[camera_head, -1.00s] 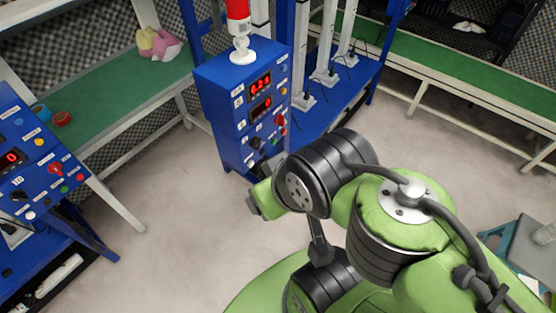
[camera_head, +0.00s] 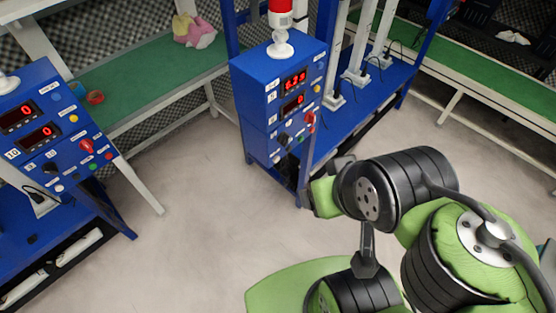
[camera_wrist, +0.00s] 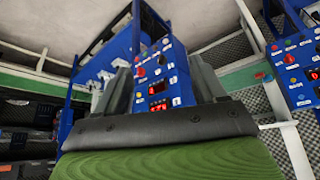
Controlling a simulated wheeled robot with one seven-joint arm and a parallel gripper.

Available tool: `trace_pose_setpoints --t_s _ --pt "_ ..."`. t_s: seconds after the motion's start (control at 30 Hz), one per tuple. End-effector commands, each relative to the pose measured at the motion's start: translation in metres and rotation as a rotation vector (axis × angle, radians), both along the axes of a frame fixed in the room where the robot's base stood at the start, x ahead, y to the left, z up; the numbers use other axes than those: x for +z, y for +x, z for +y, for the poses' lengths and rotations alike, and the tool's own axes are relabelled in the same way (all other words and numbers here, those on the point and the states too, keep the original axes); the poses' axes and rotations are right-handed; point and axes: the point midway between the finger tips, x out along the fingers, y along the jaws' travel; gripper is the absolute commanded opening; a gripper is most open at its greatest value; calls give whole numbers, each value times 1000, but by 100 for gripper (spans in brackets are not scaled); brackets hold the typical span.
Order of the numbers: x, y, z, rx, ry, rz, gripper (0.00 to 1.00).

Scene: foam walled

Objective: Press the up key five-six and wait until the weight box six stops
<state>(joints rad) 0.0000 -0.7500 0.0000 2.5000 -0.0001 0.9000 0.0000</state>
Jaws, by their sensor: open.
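The blue control box (camera_head: 278,95) with a red lamp (camera_head: 280,12) on top stands at upper centre. Its upper display (camera_head: 294,80) shows about 6.23 and its lower display (camera_head: 293,104) shows 0. Labels that look like 5 and 6 sit beside them. A red knob (camera_head: 310,119) and small coloured buttons are on its face; I cannot tell which is the up key. In the wrist view this box (camera_wrist: 170,62) appears upside down beyond my gripper (camera_wrist: 158,78), whose grey fingers are apart and empty. Contact with a key cannot be told. Weight box six cannot be made out.
Another blue control box (camera_head: 45,125) at left shows 0 on both displays. A green-topped bench (camera_head: 140,90) with pink and yellow items (camera_head: 195,32) stands behind. A long green bench (camera_head: 480,90) runs at right. The pale floor (camera_head: 200,220) between is open.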

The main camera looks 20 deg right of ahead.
Motion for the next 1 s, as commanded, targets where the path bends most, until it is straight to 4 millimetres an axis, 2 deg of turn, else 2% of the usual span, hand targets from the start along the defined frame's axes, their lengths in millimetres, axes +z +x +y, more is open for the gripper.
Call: trace_pose_setpoints --t_s 0.2,0.67,1.0 --pt "0 0 0 0 0 0 70" --pt "0 0 0 0 0 0 0" --pt "0 0 0 0 0 0 0"
